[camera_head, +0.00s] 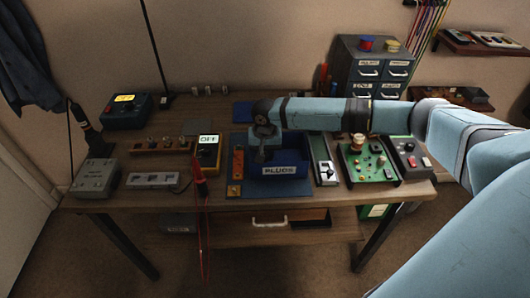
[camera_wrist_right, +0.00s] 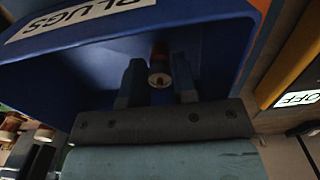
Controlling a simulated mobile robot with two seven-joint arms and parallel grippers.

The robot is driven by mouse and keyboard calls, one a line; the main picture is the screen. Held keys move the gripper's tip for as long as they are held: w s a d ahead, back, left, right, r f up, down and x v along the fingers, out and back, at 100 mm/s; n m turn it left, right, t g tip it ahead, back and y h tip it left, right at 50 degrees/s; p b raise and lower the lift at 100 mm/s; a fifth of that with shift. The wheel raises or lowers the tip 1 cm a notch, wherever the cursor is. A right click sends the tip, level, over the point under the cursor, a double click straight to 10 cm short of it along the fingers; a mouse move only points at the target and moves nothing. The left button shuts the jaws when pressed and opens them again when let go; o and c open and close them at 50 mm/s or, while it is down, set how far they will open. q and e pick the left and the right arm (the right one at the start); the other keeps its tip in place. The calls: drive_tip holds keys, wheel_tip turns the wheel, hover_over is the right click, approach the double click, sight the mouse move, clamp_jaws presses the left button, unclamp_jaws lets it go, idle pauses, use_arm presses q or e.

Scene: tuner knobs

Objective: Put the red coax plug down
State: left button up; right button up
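The blue bin labelled PLUGS (camera_head: 280,170) stands near the middle of the bench in the head view. My right gripper (camera_head: 264,153) reaches down into it from above. In the right wrist view the bin (camera_wrist_right: 60,75) surrounds my right gripper's fingers (camera_wrist_right: 158,85). Between the fingers is a small plug (camera_wrist_right: 158,76) with a pale metal end and a reddish-orange part, seen nearly end-on. The fingers appear shut on it. The bin is dark inside, so I cannot tell whether the plug touches its floor. My left gripper is not in view.
A yellow multimeter reading OFF (camera_head: 207,152) with red leads stands left of the bin, beside an orange strip (camera_head: 238,162). A green circuit board (camera_head: 368,163) and a grey box with buttons (camera_head: 409,158) are to the right. Grey drawers (camera_head: 370,70) stand behind.

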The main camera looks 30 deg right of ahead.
drive_tip(key=shift+o, duration=1.3)
drive_tip(key=shift+r, duration=0.1)
wheel_tip(320, 180, up, 12)
drive_tip(key=shift+p, duration=0.3)
drive_tip(key=shift+s, duration=0.1)
